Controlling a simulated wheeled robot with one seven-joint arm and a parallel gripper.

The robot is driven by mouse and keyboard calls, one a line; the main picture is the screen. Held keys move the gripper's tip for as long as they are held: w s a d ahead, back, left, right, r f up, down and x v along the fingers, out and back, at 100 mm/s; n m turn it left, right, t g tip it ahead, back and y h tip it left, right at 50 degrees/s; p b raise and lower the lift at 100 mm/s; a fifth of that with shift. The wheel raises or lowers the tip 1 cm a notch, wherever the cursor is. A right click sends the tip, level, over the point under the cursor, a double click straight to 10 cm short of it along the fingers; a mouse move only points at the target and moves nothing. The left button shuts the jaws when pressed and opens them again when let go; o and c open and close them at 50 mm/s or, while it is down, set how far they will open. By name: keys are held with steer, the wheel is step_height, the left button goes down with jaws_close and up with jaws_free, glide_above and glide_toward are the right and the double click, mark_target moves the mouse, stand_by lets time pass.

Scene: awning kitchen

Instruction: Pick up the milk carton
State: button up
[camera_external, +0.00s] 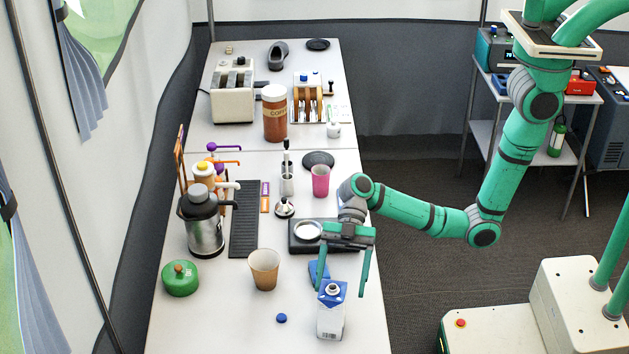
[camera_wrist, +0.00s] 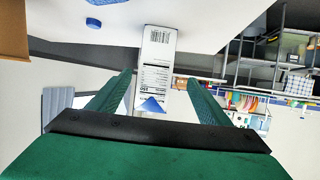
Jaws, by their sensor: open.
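The milk carton (camera_external: 331,314) is white with a blue top and stands upright near the front edge of the white table. In the wrist view the carton (camera_wrist: 156,65) shows its printed side and barcode, and lies ahead of and between my two fingers. My gripper (camera_external: 343,283) is open and empty. Its green fingers come down on either side of the carton's top, as seen in the external view. In the wrist view the fingers (camera_wrist: 158,88) are spread apart, and I cannot see either one touching the carton.
A brown paper cup (camera_external: 264,269) and a small blue cap (camera_external: 281,318) are left of the carton. A black scale (camera_external: 297,238) and a blue item (camera_external: 319,270) lie behind it. A green canister (camera_external: 180,279) and a steel pot (camera_external: 204,229) stand further left.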

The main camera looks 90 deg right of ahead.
mark_target(330, 324)
steer(key=shift+w+x, duration=0.2)
steer(key=shift+x, duration=1.8)
steer(key=shift+w+x, duration=0.25)
steer(key=shift+x, duration=1.7)
steer(key=shift+r, duration=0.1)
steer(key=c, duration=1.2)
